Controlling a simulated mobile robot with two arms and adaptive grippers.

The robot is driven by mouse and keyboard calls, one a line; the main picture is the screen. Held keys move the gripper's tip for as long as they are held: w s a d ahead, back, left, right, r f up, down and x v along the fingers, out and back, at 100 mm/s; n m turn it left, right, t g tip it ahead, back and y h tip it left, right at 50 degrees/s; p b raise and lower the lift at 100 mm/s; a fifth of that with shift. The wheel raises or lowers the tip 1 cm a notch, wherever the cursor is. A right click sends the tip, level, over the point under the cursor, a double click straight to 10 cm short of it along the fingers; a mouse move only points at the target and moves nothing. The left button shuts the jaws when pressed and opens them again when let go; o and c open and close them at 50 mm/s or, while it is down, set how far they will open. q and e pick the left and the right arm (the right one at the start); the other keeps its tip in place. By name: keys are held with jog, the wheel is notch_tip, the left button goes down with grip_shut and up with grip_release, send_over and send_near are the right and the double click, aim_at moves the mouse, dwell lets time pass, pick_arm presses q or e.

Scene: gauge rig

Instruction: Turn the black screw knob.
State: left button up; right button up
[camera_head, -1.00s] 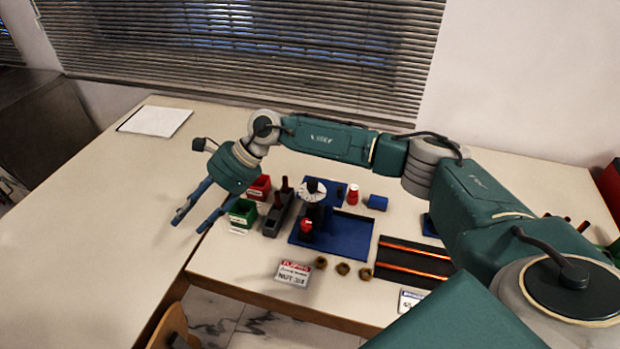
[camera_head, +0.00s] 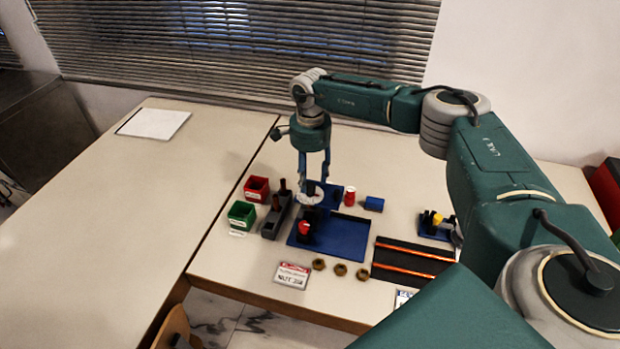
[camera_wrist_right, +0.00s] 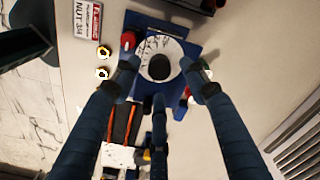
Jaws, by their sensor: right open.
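The black screw knob (camera_wrist_right: 159,67) shows in the right wrist view as a dark round cap in the middle of a white marked dial (camera_wrist_right: 172,50). In the head view the knob (camera_head: 311,187) stands on the same dial, on a blue rig base (camera_head: 352,238). My right gripper (camera_head: 314,178) points down over the dial, its blue fingers spread. In the right wrist view its fingertips (camera_wrist_right: 160,76) lie around the knob with gaps on each side. Whether they reach down to knob height I cannot tell. My left gripper is not in view.
A red-topped black part (camera_head: 304,230) stands close in front of the dial. A red and white piece (camera_head: 350,196) and a blue block (camera_head: 373,204) stand to the right. Red (camera_head: 256,188) and green (camera_head: 241,213) bins stand left. Brass nuts (camera_head: 340,270) lie in front.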

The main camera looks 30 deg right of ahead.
aim_at(310, 189)
jog(key=shift+f, duration=1.3)
grip_shut()
